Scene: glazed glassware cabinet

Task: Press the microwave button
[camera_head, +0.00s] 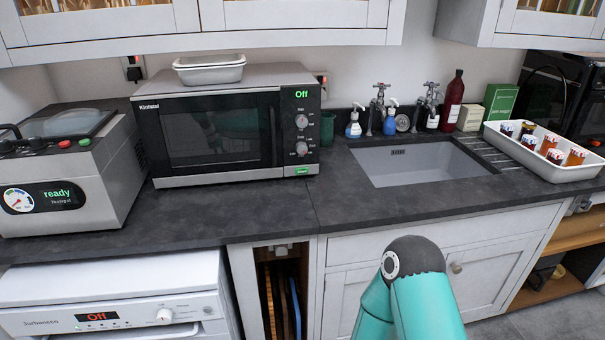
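The microwave (222,132) stands on the dark counter at the centre left, door shut. Its control panel on the right side shows a green "Off" display (301,94), two round knobs (301,121) below it and a lit green button (302,170) at the bottom. A teal and dark grey arm part of mine rises from the lower edge, right of centre, in front of the sink cabinet. Neither gripper is in view.
A vacuum machine (66,172) marked "ready" stands left of the microwave. White trays (210,69) lie on top of the microwave. The counter (240,212) in front of it is clear. Right are a sink (420,163), soap bottles (354,126) and a tray of jars (535,162).

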